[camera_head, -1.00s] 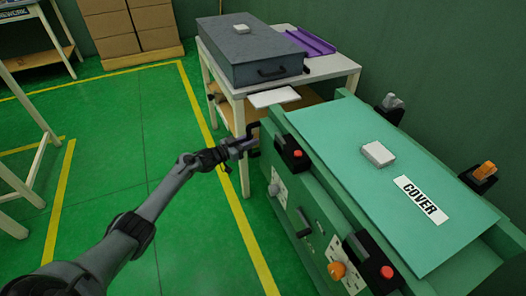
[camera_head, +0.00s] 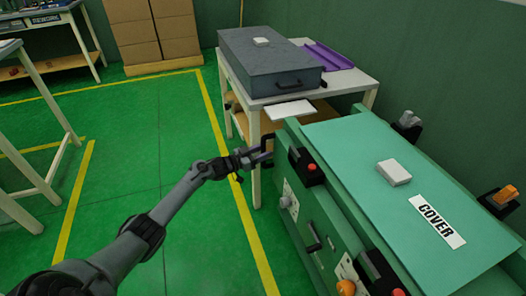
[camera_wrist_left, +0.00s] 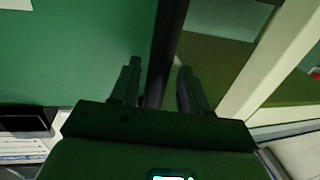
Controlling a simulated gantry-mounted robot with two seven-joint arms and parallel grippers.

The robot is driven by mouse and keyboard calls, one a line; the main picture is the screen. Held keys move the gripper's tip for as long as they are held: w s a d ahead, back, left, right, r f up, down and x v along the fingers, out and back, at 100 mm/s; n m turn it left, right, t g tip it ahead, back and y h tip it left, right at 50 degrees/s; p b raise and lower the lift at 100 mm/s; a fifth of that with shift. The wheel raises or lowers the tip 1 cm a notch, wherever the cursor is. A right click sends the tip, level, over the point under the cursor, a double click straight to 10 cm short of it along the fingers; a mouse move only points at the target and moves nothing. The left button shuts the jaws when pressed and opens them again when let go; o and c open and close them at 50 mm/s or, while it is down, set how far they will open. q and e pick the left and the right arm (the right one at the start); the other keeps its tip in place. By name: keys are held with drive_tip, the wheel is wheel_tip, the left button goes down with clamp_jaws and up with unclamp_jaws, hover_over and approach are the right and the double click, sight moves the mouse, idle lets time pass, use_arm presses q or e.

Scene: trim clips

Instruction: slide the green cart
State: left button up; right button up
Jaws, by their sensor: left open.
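The green cart (camera_head: 318,228) stands at the right, its flat top covered by a lighter green panel marked COVER (camera_head: 437,221). A black handle (camera_head: 268,143) sticks out at its far left end. My left gripper (camera_head: 259,157) is at this handle, beside the cart's end. In the left wrist view, the open fingers (camera_wrist_left: 158,88) stand on either side of a dark bar (camera_wrist_left: 166,45), which looks like the handle. I cannot tell whether they touch it. My right gripper is not in view.
A white table (camera_head: 345,80) with a grey case (camera_head: 270,62) and a purple tray (camera_head: 327,55) stands just beyond the cart's far end. A white plate (camera_head: 290,110) juts out between them. Green floor (camera_head: 165,130) with yellow lines is clear at left.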

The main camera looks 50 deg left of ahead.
use_arm(q)
drive_tip(key=s+a+p, duration=0.2)
drive_tip(key=s+p, duration=0.3)
drive_tip(key=s, duration=0.5)
drive_tip(key=shift+s+r+p, duration=0.1)
drive_tip(key=shift+s+p, duration=0.05)
drive_tip(key=shift+p, duration=0.2)
